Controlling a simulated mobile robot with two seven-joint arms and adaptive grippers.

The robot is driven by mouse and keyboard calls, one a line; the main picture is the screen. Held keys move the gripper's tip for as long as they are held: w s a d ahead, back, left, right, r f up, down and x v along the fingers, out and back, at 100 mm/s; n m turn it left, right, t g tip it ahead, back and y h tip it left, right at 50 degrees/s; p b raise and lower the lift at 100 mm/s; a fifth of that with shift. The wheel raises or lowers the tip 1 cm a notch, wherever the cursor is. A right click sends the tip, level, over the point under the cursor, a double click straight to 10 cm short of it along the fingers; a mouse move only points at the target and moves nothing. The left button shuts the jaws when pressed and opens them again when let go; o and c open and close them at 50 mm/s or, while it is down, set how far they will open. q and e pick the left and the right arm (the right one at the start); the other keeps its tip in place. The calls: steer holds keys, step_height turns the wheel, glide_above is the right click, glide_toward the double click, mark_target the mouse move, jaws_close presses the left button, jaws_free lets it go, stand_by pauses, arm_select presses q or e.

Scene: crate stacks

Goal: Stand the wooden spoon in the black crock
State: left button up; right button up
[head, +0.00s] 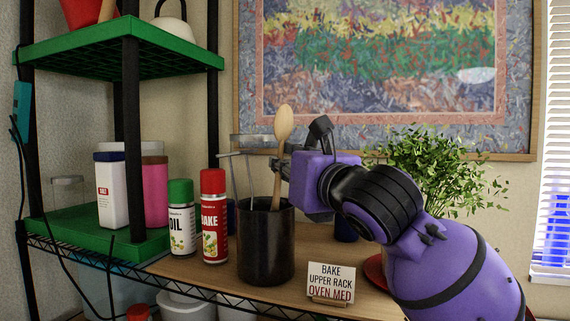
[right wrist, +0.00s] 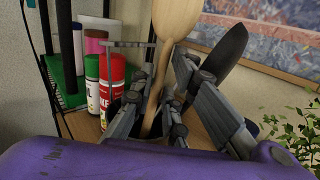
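The wooden spoon (head: 284,125) is nearly upright, bowl up, leaning slightly right. Its handle goes down behind the front rim of the black crock (head: 266,250), inside the mouth; its lower end is hidden. My right gripper (head: 279,167) comes in from the right above the crock and is shut on the spoon's handle. In the right wrist view the spoon (right wrist: 172,25) rises between the two fingers (right wrist: 158,105). My left gripper is not in view.
Metal utensils (head: 235,165) stand in the crock beside the spoon. A red-capped can (head: 214,220) and a green-capped can (head: 181,225) stand left of it. A small sign (head: 331,283) is at front right, a leafy plant (head: 440,170) behind my right arm.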

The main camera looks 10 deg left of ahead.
steer(key=shift+o, duration=1.4)
steer(key=v, duration=1.2)
steer(key=shift+f, duration=0.15)
